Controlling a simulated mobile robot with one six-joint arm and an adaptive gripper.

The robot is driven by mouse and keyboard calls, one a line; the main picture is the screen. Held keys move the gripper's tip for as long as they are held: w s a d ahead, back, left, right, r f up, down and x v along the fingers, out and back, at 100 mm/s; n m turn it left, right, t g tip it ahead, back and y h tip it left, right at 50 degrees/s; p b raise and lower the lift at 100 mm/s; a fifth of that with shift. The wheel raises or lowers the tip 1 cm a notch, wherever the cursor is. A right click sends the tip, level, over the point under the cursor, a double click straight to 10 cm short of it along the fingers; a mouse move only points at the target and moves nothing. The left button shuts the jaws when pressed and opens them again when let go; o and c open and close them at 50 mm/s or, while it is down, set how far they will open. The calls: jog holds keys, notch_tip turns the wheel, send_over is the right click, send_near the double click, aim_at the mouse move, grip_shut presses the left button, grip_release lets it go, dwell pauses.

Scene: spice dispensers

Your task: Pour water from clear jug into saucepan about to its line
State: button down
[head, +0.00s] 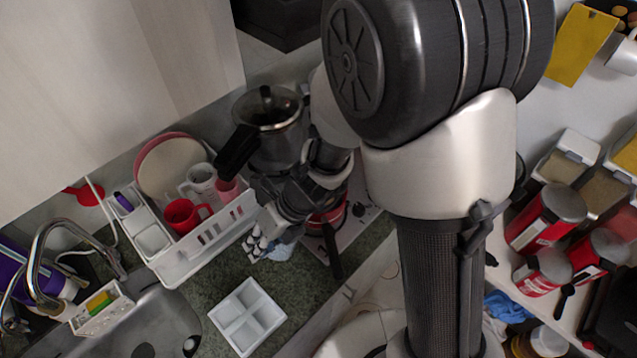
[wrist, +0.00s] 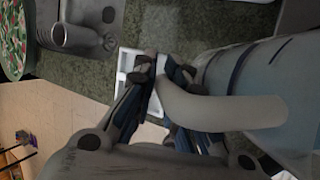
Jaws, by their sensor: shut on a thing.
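In the wrist view my gripper (wrist: 160,75) is shut on the pale curved handle of the clear jug (wrist: 235,72). The jug's greyish body with dark marks fills the right side; its water level cannot be told. In the head view my gripper (head: 264,233) is low, right of the white dish rack; I cannot clearly pick out the jug there. A red saucepan (head: 327,213) with a dark handle sits on the hob close to the right of my gripper, partly hidden by my arm. Its inside and line are not visible.
The white dish rack (head: 205,245) holds red and white cups and a plate. A lidded grey pot (head: 275,145) stands behind my gripper. A white divided tray (head: 247,318) lies on the counter. The sink and tap (head: 38,255) are left; red-labelled tins (head: 540,225) are right.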

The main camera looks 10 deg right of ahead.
jog(key=shift+r, duration=0.1)
jog(key=shift+w+d+r, duration=0.1)
jog(key=shift+w+d, duration=0.05)
jog(key=shift+w, duration=0.05)
jog(key=shift+w+d+r+g+y+p, duration=0.1)
jog(key=shift+d+g+y+p, duration=0.1)
jog(key=shift+g+y+p, duration=0.1)
jog(key=shift+w+d+r+y+p, duration=0.2)
jog(key=shift+r+y+p, duration=0.1)
jog(key=shift+r, duration=0.1)
jog(key=shift+r+g, duration=0.15)
jog(key=shift+g, duration=0.15)
jog(key=shift+a, duration=0.1)
jog(key=shift+w+r+m, duration=0.1)
jog(key=shift+r+m, duration=0.1)
jog(key=shift+m, duration=0.1)
